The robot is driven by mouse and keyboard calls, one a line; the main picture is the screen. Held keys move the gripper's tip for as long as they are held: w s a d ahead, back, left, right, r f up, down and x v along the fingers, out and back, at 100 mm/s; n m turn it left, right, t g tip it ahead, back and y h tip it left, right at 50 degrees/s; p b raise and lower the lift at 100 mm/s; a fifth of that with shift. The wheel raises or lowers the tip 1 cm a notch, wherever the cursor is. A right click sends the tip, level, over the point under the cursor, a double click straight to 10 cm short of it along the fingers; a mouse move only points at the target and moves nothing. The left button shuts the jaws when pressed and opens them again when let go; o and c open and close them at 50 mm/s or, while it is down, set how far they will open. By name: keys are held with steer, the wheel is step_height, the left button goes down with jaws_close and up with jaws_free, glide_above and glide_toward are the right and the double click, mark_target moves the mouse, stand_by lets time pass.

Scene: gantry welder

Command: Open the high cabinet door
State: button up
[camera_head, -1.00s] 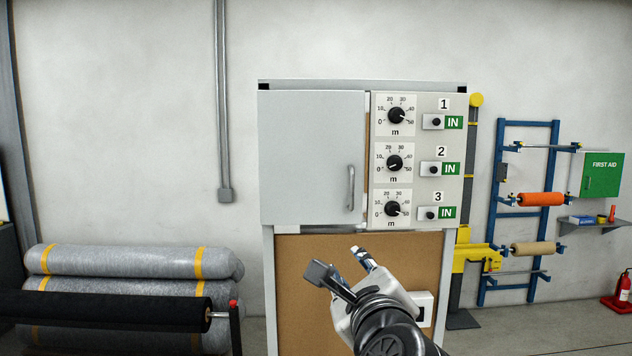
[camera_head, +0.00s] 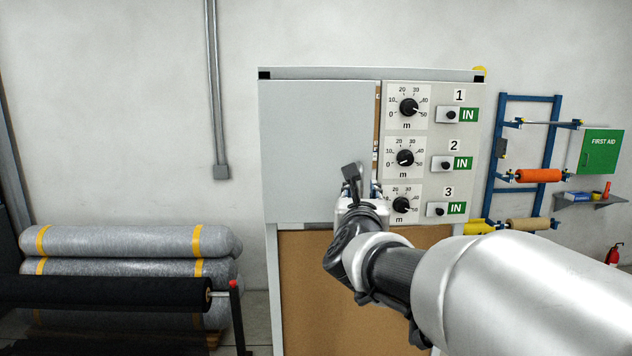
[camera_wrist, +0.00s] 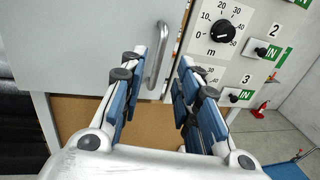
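The high cabinet door (camera_head: 315,150) is a flat light-grey panel on the left of the cabinet front, with a narrow gap along its right edge. Its vertical grey bar handle (camera_wrist: 157,55) shows in the wrist view, ahead of my gripper (camera_wrist: 163,75) and just right of its left finger's tip. The gripper's fingers are spread apart with nothing between them near the camera. In the head view my gripper (camera_head: 360,182) is raised in front of the door's lower right part and hides the handle. I cannot tell whether a finger touches the handle.
A control panel with dials (camera_head: 408,107) and green IN labels stands right of the door. A brown board (camera_head: 310,300) lies below. Grey rolls (camera_head: 130,242) lie at left. A blue rack (camera_head: 497,150) and green first aid box (camera_head: 598,151) are at right.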

mark_target(361, 183)
steer(key=w, duration=0.3)
steer(key=w+d+p, duration=0.1)
steer(key=w, duration=0.2)
steer(key=shift+d, duration=0.1)
steer(key=shift+c, duration=0.2)
jaws_close()
stand_by(0.4)
